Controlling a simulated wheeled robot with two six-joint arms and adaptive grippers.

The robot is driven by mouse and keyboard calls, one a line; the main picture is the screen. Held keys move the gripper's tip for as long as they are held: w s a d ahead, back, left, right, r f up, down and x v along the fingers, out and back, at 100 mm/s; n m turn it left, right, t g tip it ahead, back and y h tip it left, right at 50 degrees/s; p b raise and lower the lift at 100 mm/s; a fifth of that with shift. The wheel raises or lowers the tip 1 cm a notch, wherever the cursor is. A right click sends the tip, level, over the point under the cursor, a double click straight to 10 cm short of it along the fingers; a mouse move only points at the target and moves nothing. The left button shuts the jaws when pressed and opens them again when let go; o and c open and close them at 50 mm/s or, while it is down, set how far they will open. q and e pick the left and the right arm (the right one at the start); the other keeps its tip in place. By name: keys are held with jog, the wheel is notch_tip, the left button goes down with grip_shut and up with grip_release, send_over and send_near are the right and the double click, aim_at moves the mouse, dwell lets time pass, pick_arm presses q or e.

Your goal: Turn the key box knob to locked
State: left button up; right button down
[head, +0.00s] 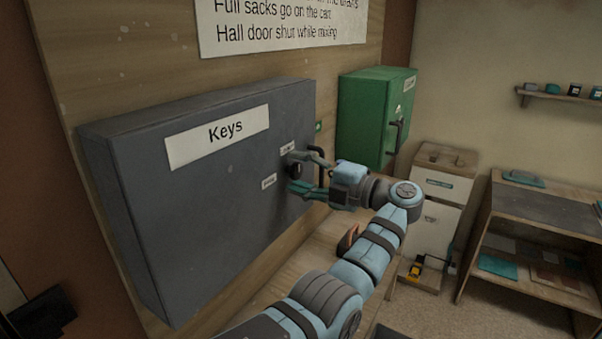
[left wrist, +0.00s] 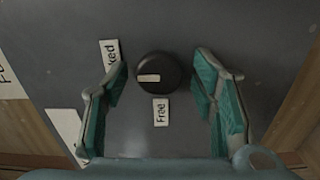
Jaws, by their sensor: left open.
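The grey key box (head: 210,215) with a "Keys" sign hangs on the wooden board at left. Its round dark knob (head: 295,170) sits near the right side of the door, partly covered by my gripper. In the left wrist view the knob (left wrist: 167,66) has a pale mark pointing left, toward the "Locked" label (left wrist: 111,52), which is partly hidden by a finger. The "Free" label (left wrist: 160,112) is below the knob there. My left gripper (head: 298,171) is open, one finger on each side of the knob, with gaps between. My right gripper is not in view.
A green box (head: 365,115) with a handle is mounted right of the key box. A notice (head: 280,22) hangs above.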

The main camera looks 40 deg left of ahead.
pick_arm(q)
jog(key=shift+d, duration=0.1)
jog(key=d, duration=0.7)
jog(key=shift+w+d, duration=0.15)
